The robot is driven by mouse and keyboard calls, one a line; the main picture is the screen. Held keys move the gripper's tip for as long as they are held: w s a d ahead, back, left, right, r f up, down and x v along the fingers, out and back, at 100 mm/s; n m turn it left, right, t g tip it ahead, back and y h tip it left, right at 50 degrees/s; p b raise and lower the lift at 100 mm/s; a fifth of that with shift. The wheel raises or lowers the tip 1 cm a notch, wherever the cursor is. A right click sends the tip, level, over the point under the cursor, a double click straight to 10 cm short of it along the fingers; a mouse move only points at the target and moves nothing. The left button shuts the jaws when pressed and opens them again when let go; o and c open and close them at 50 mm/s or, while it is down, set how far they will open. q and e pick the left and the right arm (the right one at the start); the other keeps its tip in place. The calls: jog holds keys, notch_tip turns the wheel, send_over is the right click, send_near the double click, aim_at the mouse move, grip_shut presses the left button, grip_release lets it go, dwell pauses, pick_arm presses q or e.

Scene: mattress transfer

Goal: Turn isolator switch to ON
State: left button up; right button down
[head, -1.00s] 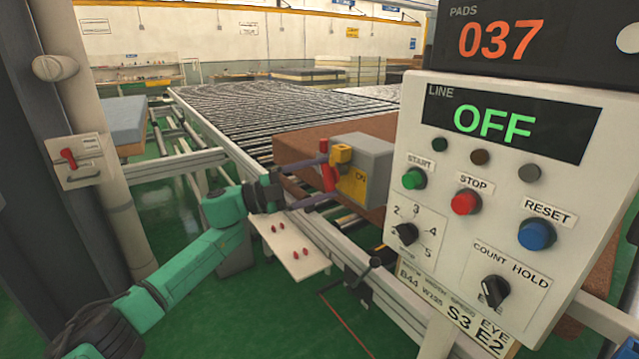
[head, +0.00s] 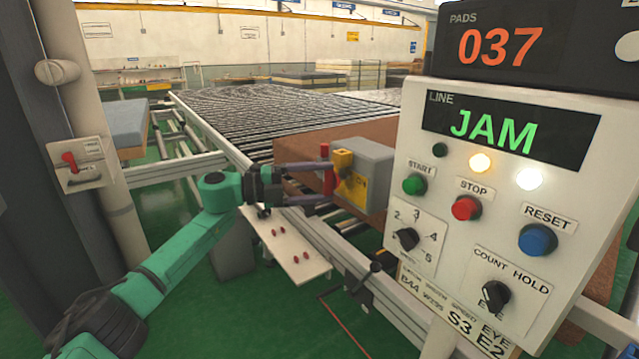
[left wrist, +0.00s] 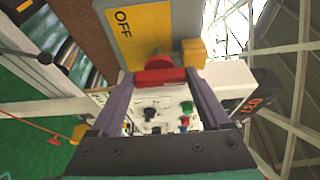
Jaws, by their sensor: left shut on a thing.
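The isolator is a grey box (head: 371,163) with a yellow plate and a yellow block on its front, beside the line. Its red handle (head: 325,152) stands roughly upright in the head view. My left gripper (head: 326,182) comes in from the left, its fingers shut on the handle. In the left wrist view, the red handle (left wrist: 160,77) lies across between the two fingertips. The yellow plate (left wrist: 142,35) there shows the word OFF. The gripper hides part of the handle in the head view. My right gripper is not in view.
The control panel (head: 460,255) fills the right side, its display (head: 505,130) reading JAM, with an amber and a white lamp lit. A brown mattress (head: 300,160) lies behind the isolator. A white plate with red pieces (head: 285,245) is below my gripper. A roller conveyor extends behind.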

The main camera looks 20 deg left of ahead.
pick_arm(q)
jog(key=o, duration=1.2)
jog(key=shift+s+a+f, duration=0.1)
jog(key=shift+s+a, duration=0.05)
jog(key=shift+a, duration=0.15)
jog(key=b+v, duration=0.3)
jog(key=v, duration=1)
jog(key=shift+s+a+b, duration=0.2)
jog(key=shift+a+b, duration=0.15)
